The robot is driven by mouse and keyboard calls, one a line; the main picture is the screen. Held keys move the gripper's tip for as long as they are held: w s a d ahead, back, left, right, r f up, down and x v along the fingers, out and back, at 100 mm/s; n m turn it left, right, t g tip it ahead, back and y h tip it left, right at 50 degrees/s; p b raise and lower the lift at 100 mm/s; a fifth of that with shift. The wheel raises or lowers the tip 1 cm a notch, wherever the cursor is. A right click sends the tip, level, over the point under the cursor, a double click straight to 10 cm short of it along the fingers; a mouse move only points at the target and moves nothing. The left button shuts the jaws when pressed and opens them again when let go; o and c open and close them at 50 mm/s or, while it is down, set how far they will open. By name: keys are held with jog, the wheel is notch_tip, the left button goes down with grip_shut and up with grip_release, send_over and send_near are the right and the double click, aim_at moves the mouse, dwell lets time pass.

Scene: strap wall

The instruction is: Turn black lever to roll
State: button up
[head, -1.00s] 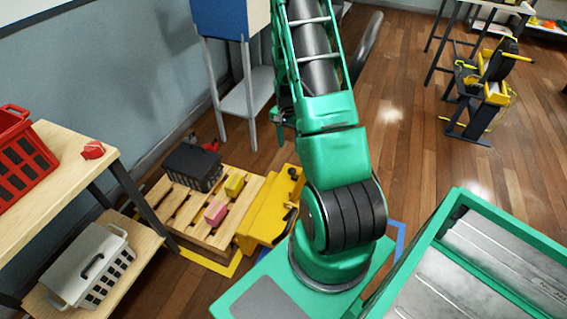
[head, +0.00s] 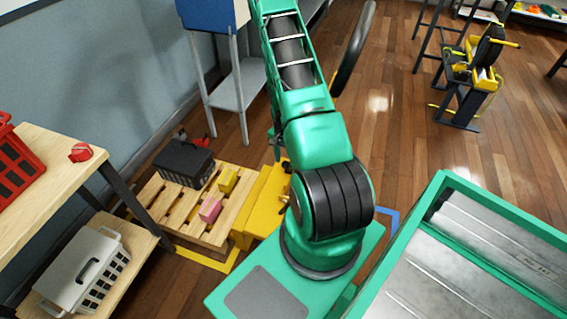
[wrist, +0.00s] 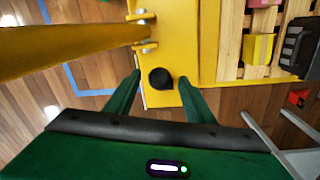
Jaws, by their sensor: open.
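A round black knob (wrist: 161,78), which appears to be the end of the black lever, stands over a yellow machine panel (wrist: 207,42) in the wrist view. My gripper (wrist: 159,77) is open, with one green finger on each side of the knob in the picture. Gaps show on both sides. I cannot tell whether the fingertips are level with the knob or above it. In the head view the yellow machine (head: 262,205) stands beside the pallet, partly behind my arm. My gripper does not show clearly there.
A wooden pallet (head: 165,203) holds a black crate (head: 184,162), a yellow block (head: 228,180) and a pink block (head: 210,209). A yellow beam (wrist: 70,45) crosses the wrist view at left. A blue cabinet (head: 212,14) stands behind.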

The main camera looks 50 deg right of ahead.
jog(key=shift+f, duration=0.6)
